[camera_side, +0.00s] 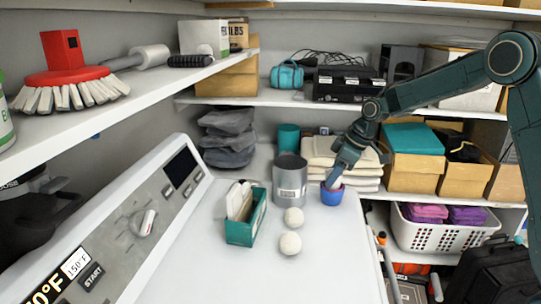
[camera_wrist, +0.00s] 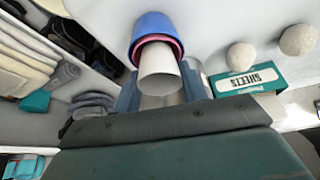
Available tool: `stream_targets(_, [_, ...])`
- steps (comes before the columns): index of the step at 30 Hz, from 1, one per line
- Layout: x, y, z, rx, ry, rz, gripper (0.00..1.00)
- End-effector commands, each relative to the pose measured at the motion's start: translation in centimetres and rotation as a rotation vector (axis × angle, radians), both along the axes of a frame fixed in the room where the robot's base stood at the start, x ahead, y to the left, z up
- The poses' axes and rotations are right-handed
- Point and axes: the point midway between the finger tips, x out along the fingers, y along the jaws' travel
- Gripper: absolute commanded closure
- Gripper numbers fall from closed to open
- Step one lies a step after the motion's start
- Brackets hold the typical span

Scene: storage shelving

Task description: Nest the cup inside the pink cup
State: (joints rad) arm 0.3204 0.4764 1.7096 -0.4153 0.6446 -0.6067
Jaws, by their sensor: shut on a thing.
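The pink cup (camera_wrist: 174,43) sits inside a blue cup (camera_wrist: 152,22), its rim showing just within the blue one. In the side view the blue cup (camera_side: 331,196) stands on the white machine top near its right edge. My gripper (camera_side: 338,175) is directly above it, pointing down. In the wrist view my gripper (camera_wrist: 160,92) is shut on a white cup (camera_wrist: 160,68), one finger on each side. The white cup lines up with the pink cup's opening and overlaps it; its far end is hidden, so I cannot tell how deep it reaches.
A grey canister (camera_side: 290,182) stands just left of the blue cup. Two pale balls (camera_side: 290,243) and a teal sheets box (camera_side: 243,229) are nearer the front. Folded towels (camera_side: 343,163) are stacked behind. The machine top's front is clear.

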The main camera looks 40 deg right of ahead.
Motion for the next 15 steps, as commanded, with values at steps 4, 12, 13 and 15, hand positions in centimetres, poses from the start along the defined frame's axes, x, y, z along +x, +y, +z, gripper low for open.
stream_targets(4, [0.01, -0.01, 0.02, 0.000, 0.000, 0.000, 0.32])
stream_targets(12, [0.01, -0.01, 0.02, 0.000, 0.000, 0.000, 0.32])
stream_targets(13, [0.00, -0.01, 0.04, 0.000, 0.000, 0.000, 0.32])
stream_targets(15, [-0.02, -0.04, 0.15, 0.000, -0.001, 0.000, 0.32])
